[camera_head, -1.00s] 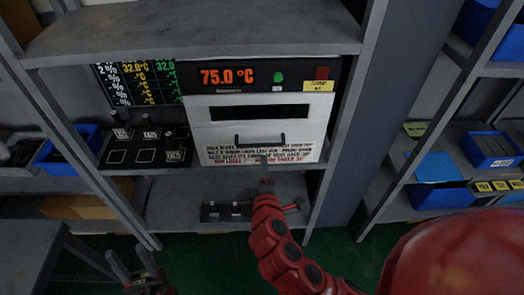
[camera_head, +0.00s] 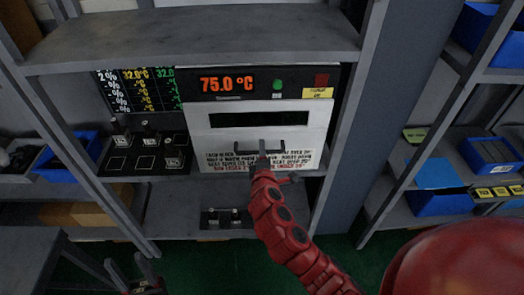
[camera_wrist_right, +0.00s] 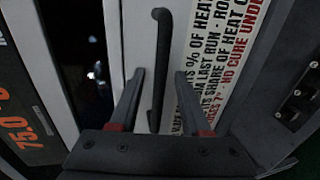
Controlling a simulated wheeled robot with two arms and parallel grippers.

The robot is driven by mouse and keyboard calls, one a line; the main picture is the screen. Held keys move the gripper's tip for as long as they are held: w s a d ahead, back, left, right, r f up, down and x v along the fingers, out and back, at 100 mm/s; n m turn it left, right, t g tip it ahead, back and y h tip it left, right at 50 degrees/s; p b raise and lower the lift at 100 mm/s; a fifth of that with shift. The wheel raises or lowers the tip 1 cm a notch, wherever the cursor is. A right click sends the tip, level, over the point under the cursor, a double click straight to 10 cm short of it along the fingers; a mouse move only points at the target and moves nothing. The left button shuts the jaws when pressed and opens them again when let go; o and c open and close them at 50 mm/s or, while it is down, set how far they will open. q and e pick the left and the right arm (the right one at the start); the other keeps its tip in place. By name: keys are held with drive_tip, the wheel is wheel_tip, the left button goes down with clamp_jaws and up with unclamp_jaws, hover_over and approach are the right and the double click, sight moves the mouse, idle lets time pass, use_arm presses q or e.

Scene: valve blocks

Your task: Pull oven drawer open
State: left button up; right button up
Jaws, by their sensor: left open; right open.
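The oven (camera_head: 215,125) has a white front, a dark window slot and an orange 75.0 °C display, and sits on the shelf. Its drawer handle (camera_head: 279,147) is a dark horizontal bar below the window. My right gripper (camera_head: 262,148) is at the handle in the head view and hides part of it. In the right wrist view the handle (camera_wrist_right: 158,65) runs between the two open fingers of the right gripper (camera_wrist_right: 157,80), and no firm contact shows. My left gripper (camera_head: 127,268) is open and empty at the lower left, away from the oven.
A black board with valve blocks (camera_head: 146,150) stands left of the oven. A small block holder (camera_head: 226,218) is on the lower shelf below the oven. Grey shelf posts (camera_head: 352,110) flank it. Blue bins (camera_head: 490,155) stand on the right rack.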

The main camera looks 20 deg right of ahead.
clamp_jaws()
idle(1.4)
